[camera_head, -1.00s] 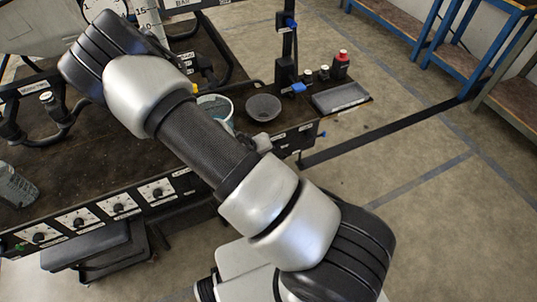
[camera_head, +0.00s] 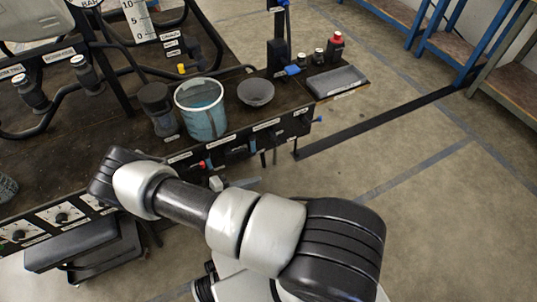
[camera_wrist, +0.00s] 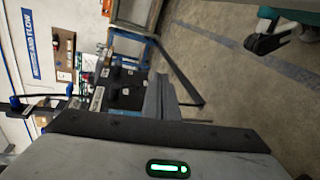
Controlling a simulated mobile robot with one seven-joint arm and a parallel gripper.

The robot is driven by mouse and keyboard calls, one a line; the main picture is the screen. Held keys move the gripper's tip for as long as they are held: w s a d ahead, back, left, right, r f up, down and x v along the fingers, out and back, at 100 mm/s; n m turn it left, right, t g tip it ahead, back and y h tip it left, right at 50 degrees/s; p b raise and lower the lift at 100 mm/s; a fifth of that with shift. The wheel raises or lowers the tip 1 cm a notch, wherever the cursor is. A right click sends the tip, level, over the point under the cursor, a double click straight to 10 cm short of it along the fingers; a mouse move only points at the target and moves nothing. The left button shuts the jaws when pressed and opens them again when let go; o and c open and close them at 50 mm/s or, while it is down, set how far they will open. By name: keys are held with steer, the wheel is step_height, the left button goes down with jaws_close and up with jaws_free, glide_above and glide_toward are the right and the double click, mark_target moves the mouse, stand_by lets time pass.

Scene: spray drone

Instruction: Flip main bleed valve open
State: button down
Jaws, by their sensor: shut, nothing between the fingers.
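Small valve handles line the front panel of the bench in the head view: a red handle (camera_head: 202,164) left of the middle and a blue handle (camera_head: 318,119) at the right end. The labels are too small to read, so I cannot tell which is the main bleed valve. My gripper (camera_wrist: 165,92) shows in the wrist view with its grey fingers together and empty. In the head view my gripper (camera_head: 242,182) shows partly beyond my arm, in front of and below the panel. It appears apart from the handles.
A teal bucket (camera_head: 203,112), a grey bowl (camera_head: 256,93), a shallow grey tray (camera_head: 336,79) and a red-capped bottle (camera_head: 335,46) stand on the bench top. Dials (camera_head: 62,218) are on the left of the panel. Floor right of the bench is open, with blue-framed shelves (camera_head: 440,45) beyond.

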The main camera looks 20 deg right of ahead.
steer(key=w+t, duration=0.1)
steer(key=w+a+t, duration=0.1)
steer(key=w, duration=0.1)
steer(key=w+a+r+t+h, duration=0.1)
steer(key=t, duration=0.1)
steer(key=shift+w+a+n, duration=0.2)
steer(key=shift+w+n, duration=0.15)
steer(key=shift+n, duration=0.05)
steer(key=b, duration=0.2)
glide_toward(275, 138)
steer(key=w+d+f, duration=0.2)
steer(key=d+f, duration=0.4)
steer(key=shift+w+d, duration=0.25)
steer(key=shift+f, duration=0.1)
